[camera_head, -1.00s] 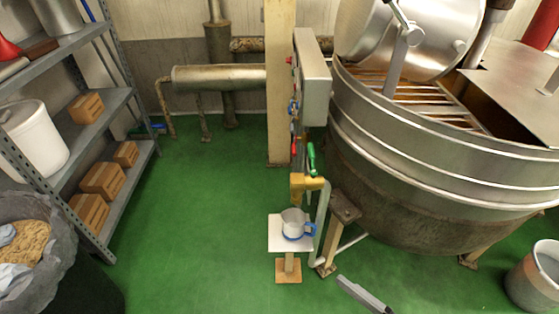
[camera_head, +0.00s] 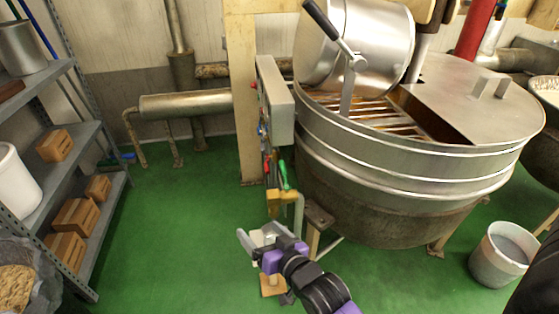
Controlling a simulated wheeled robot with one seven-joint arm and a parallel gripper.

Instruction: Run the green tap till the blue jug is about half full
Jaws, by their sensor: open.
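The green tap handle (camera_head: 283,175) stands above a brass tap body (camera_head: 274,202) on the post beside the large kettle. My gripper (camera_head: 258,236) is open, below the tap and in front of the small jug stand, whose wooden foot (camera_head: 268,288) shows beneath it. The blue jug stood on this stand's white top in the earlier view. Now my gripper and arm cover that spot, and I cannot make out the jug or its water level. I cannot tell whether the fingers touch it.
The large steel kettle (camera_head: 400,175) fills the right, with a grey control box (camera_head: 276,100) on the post beside it. A grey bucket (camera_head: 500,255) stands at lower right. A shelf rack (camera_head: 75,150) with wooden boxes is at left. The green floor (camera_head: 175,220) between is clear.

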